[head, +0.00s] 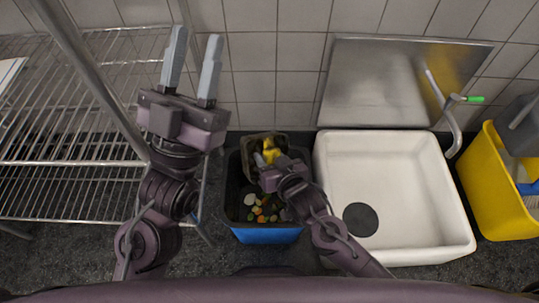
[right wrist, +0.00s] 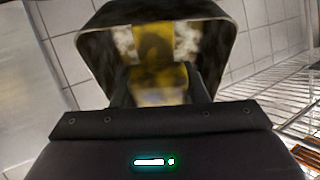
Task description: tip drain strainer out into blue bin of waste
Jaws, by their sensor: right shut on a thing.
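The drain strainer (head: 249,148) is a dark, worn basket with yellow in its middle, over the back part of the blue bin (head: 266,236). My right gripper (head: 266,161) is shut on its yellow part. In the right wrist view the strainer (right wrist: 216,40) fills the upper middle, tilted, with the yellow piece between my fingers. The bin holds dark waste with orange, green and pale scraps. I cannot tell whether anything is left inside the strainer. My left gripper (head: 190,64) is open and empty, raised at the left, its fingers pointing up.
A white sink (head: 400,170) with a dark round drain stands right of the bin. A tap with a green tip (head: 473,99) is behind it. A yellow bucket (head: 487,170) stands far right. A wire rack (head: 75,160) is at the left. A tiled wall closes off the back.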

